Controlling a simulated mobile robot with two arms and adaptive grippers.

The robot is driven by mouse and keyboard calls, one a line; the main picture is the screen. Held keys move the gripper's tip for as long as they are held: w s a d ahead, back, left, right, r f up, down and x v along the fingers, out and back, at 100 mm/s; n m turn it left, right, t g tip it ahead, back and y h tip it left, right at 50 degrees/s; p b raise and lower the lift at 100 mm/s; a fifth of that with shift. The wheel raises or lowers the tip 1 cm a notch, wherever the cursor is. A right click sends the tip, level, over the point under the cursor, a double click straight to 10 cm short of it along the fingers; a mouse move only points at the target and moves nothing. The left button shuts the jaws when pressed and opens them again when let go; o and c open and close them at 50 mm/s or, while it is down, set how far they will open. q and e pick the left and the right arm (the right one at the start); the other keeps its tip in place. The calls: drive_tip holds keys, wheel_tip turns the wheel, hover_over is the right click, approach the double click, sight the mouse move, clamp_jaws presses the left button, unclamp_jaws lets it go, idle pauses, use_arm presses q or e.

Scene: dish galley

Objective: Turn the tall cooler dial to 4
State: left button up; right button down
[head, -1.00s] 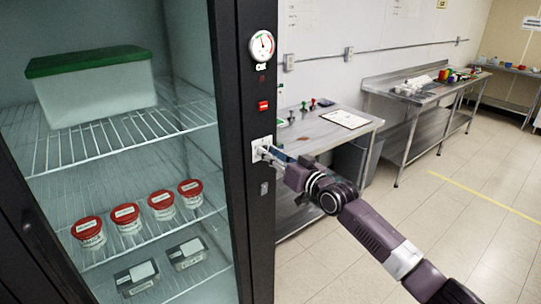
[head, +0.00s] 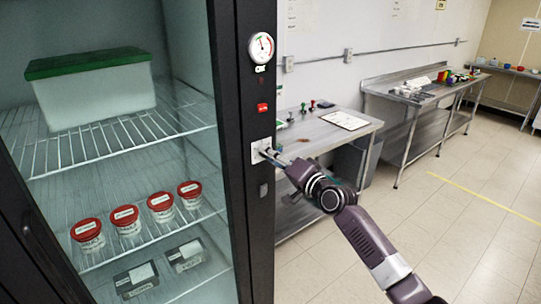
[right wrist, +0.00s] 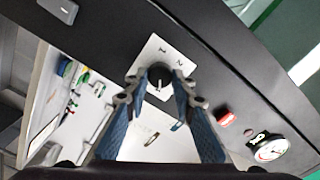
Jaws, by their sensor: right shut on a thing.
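The tall cooler (head: 262,215) has a black frame on the left of the head view. Its dial sits on a white plate (head: 257,151) on the front post. In the right wrist view the dial (right wrist: 159,76) is a dark round knob with a light pointer line, and the plate (right wrist: 153,50) shows the numbers 1 and 2. The other marks are hidden by the fingers or unclear. My right gripper (right wrist: 158,88) is shut on the dial, one finger at each side. It also shows in the head view (head: 268,153). My left gripper is not in view.
A round gauge (head: 261,46) and a red switch (head: 262,107) sit above the dial on the post. The cooler's shelves hold a green-lidded box (head: 95,90) and red-lidded tubs (head: 160,205). A steel table (head: 325,135) stands right behind. The floor at right is clear.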

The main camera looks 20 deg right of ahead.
drive_tip(key=shift+m, duration=0.3)
drive_tip(key=c, duration=1.6)
unclamp_jaws()
drive_tip(key=shift+d, duration=0.1)
drive_tip(key=shift+v, duration=6)
